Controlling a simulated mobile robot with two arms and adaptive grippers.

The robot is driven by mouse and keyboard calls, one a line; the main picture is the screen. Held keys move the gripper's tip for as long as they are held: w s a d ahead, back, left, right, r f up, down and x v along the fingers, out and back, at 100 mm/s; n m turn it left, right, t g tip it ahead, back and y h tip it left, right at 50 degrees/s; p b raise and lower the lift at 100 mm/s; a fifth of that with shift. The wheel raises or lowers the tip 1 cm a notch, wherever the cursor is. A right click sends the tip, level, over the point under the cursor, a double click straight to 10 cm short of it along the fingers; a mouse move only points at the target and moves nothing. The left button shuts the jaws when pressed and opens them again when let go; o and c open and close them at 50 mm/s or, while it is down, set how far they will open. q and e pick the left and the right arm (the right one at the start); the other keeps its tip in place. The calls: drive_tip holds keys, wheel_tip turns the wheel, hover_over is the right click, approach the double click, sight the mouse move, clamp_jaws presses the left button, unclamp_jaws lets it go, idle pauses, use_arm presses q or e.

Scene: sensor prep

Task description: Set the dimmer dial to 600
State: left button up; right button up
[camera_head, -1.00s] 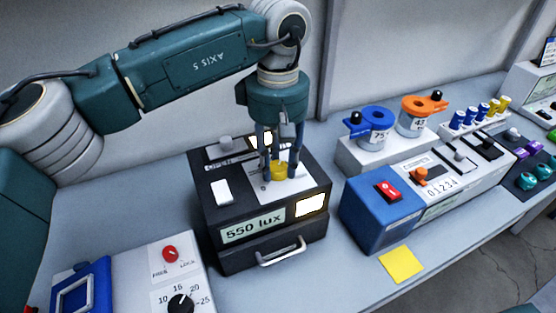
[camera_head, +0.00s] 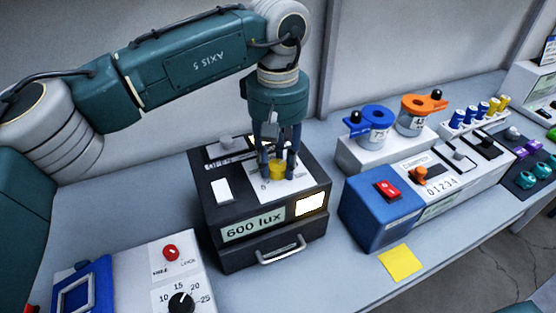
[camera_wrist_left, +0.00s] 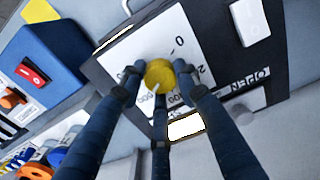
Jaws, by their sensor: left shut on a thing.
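The yellow dimmer dial (camera_head: 278,169) sits on a white scale plate (camera_head: 294,186) on top of a black box (camera_head: 265,247). The box's front display (camera_head: 253,226) reads "600 lux". My left gripper (camera_head: 280,168) points down from above and its fingers are shut around the dial. The left wrist view shows the dial (camera_wrist_left: 159,73) between the fingers of the left gripper (camera_wrist_left: 160,84), with a light pointer mark on it near the scale numbers. Part of the scale is hidden by the fingers. My right gripper is not in view.
The box also has a white switch (camera_head: 221,190), a lit window (camera_head: 310,204) and a front handle (camera_head: 281,254). A blue-ended counter unit (camera_head: 380,215) stands to the right, and a white panel with a black knob (camera_head: 181,303) to the front left. A yellow note (camera_head: 401,263) lies on the bench.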

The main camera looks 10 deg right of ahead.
sight(278, 165)
use_arm(q)
drive_tip(key=o, duration=0.9)
drive_tip(key=shift+w+r, duration=0.15)
drive_tip(key=shift+r, duration=0.05)
drive_tip(key=shift+c, duration=0.2)
drive_tip(key=shift+o, duration=1.4)
drive_tip(key=shift+f, duration=0.15)
wheel_tip(278, 165, up, 12)
